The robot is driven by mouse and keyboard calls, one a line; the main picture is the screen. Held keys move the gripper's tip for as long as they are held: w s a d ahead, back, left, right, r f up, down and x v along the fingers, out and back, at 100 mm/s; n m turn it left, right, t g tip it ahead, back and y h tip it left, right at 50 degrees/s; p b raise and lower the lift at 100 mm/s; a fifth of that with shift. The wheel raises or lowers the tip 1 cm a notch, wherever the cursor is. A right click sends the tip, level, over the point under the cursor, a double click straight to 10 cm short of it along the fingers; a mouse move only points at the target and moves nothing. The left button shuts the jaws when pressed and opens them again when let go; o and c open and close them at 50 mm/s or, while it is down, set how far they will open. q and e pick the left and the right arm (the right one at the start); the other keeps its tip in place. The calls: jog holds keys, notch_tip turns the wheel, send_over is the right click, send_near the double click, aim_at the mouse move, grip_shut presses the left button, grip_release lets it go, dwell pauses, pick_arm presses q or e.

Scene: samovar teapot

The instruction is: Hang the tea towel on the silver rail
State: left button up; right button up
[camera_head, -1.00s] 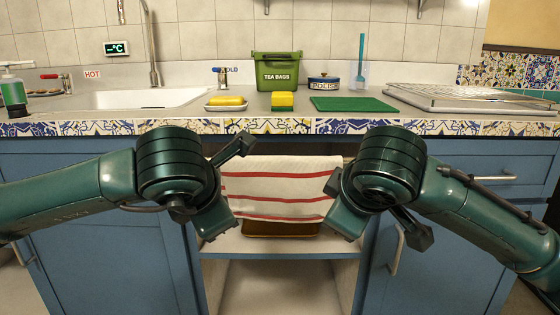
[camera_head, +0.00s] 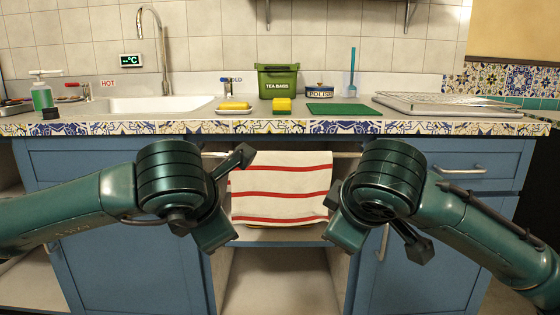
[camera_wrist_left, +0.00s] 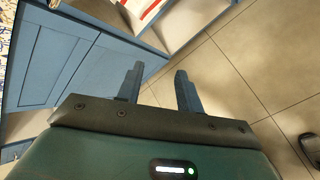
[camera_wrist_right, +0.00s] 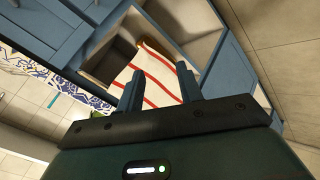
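The tea towel (camera_head: 281,186), white with red stripes, hangs over the silver rail (camera_head: 345,155) across the open middle bay of the blue cabinet. It hangs fairly flat, and its lower edge is above the bay's shelf floor. The towel also shows in the right wrist view (camera_wrist_right: 155,78); a corner of it is at the top of the left wrist view (camera_wrist_left: 150,8). My left gripper (camera_wrist_left: 160,80) is open and empty, pointing at the floor and cabinet. My right gripper (camera_wrist_right: 160,82) is open and empty, with the towel beyond its fingers. Both arms are apart from the towel.
The sink (camera_head: 155,105) is at left. Floor before the cabinet is clear.

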pick_arm(q)
jog(key=shift+s, duration=0.6)
pick_arm(e)
jog(key=shift+s, duration=0.6)
